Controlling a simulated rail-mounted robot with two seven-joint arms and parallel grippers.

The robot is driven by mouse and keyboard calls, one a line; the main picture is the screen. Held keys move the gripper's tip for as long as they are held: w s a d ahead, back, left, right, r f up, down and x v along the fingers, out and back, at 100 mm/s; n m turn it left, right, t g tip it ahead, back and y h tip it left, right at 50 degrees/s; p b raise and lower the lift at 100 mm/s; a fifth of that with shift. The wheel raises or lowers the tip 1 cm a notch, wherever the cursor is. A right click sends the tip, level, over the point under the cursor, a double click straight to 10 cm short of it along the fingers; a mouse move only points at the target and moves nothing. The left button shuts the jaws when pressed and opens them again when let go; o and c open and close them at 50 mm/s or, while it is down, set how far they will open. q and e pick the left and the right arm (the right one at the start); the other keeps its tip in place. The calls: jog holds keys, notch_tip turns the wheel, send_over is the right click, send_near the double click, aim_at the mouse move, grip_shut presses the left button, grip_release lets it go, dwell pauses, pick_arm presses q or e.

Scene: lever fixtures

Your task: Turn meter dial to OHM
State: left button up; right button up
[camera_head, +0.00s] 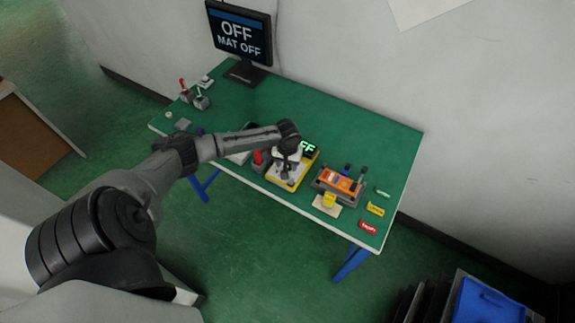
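The yellow-edged meter (303,172) lies on the green table. Its dark screen (308,147) shows green letters, of which "FF" is readable; my arm covers the rest. My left arm comes in from the left, and its gripper (286,174) points down over the meter's face. The dial is hidden or too small to make out under the gripper, so I cannot tell whether the fingers touch it or how far apart they are. My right gripper is not in view.
A monitor (240,38) at the back reads "OFF" and "MAT OFF". A red object (257,158) stands just left of the meter. An orange block in a grey holder (341,181) and small labelled tags (375,209) lie to the right. The table's back middle is clear.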

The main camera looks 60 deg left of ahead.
pick_arm(q)
jog(key=shift+f, duration=0.55)
jog(key=c, duration=0.9)
